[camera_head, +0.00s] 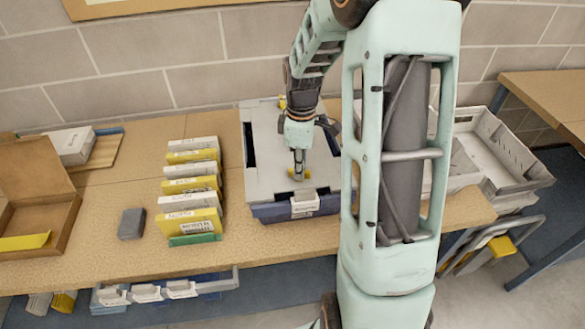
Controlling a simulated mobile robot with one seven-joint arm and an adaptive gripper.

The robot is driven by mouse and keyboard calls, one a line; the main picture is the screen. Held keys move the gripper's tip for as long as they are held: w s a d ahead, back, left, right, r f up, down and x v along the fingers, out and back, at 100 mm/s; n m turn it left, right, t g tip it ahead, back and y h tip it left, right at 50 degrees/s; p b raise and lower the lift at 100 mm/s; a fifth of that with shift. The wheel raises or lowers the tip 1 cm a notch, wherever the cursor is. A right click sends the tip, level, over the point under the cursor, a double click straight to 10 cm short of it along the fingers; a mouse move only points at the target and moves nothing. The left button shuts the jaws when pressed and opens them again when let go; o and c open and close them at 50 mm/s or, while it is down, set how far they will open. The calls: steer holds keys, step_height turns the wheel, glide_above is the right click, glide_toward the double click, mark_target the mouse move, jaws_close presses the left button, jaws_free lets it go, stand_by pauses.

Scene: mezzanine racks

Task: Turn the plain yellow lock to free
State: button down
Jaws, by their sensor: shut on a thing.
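A grey case (265,180) with a dark blue front stands on the wooden bench at the middle of the head view. A small yellow lock (297,176) sits on its top near the front. My gripper (299,173) points down and is shut on this lock, covering part of it. How far the lock is turned cannot be made out. Another small yellow part (283,102) shows at the back of the case, partly beside my arm. A pale label tag (305,204) is on the front of the case.
Several yellow and white boxes (190,200) stand in a row left of the case. A dark grey block (132,223) and an open cardboard box (40,208) lie further left. Grey trays (500,150) are at right, partly behind my arm.

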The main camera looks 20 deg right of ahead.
steer(key=n, duration=0.3)
steer(key=shift+n+p, duration=0.3)
steer(key=shift+p, duration=0.05)
steer(key=shift+n, duration=0.3)
steer(key=c, duration=2)
jaws_free()
steer(key=shift+o, duration=0.2)
step_height(320, 180, up, 12)
